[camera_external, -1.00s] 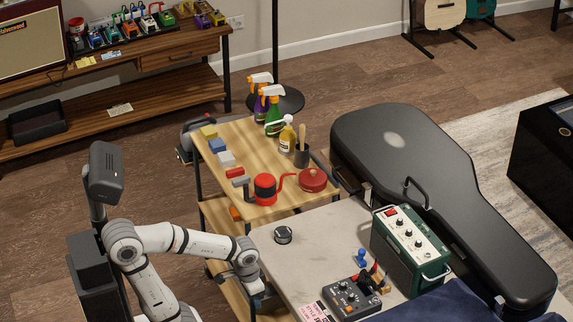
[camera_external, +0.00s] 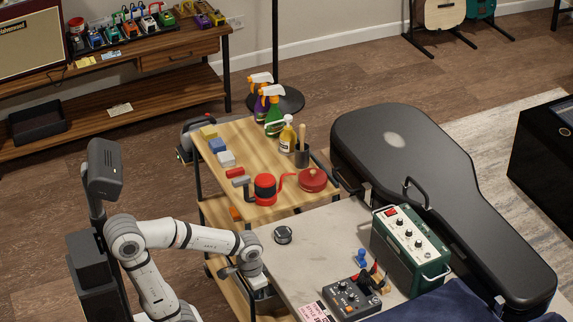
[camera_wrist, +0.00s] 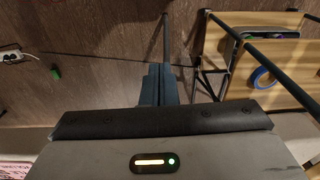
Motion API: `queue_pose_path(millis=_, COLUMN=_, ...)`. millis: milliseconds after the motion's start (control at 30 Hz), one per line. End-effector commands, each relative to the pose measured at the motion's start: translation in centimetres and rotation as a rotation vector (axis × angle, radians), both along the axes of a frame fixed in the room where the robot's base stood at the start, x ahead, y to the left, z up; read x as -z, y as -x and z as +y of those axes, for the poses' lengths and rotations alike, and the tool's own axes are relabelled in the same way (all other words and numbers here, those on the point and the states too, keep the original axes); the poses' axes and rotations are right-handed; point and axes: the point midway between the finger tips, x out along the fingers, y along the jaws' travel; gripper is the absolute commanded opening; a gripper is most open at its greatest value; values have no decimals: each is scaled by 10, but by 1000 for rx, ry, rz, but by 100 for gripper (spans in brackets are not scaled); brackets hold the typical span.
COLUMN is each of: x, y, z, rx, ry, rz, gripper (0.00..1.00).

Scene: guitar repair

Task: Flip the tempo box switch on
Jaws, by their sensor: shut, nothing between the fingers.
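A dark box with several knobs (camera_external: 352,297) sits on the pale worktable near its front edge. Behind it stands a green box with a red switch and knobs on its sloped top (camera_external: 410,240). My gripper (camera_external: 258,284) is low beside the worktable's left edge, pointing down and well apart from both boxes. In the wrist view its fingers (camera_wrist: 158,86) are together and empty, above the floor. Neither box shows there.
The worktable (camera_external: 300,258) also holds a small dark round item (camera_external: 283,235) and a blue item (camera_external: 361,258). A wooden cart (camera_external: 230,180) with bottles and tools stands behind. A black guitar case (camera_external: 440,180) lies to the right. The wrist view shows blue tape (camera_wrist: 263,78) on a shelf.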

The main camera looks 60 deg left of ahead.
Motion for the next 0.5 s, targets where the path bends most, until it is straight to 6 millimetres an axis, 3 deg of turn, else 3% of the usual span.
queue_pose_path(millis=33, x=-30, y=-9, z=2, rx=-21, ry=-18, rz=9, gripper=0)
queue_pose_path(millis=300, x=-114, y=-56, z=10, rx=-222, ry=-115, rz=31, gripper=0)
queue_pose_path(millis=500, x=-167, y=-105, z=-14, rx=-522, ry=-94, rz=-19, gripper=0)
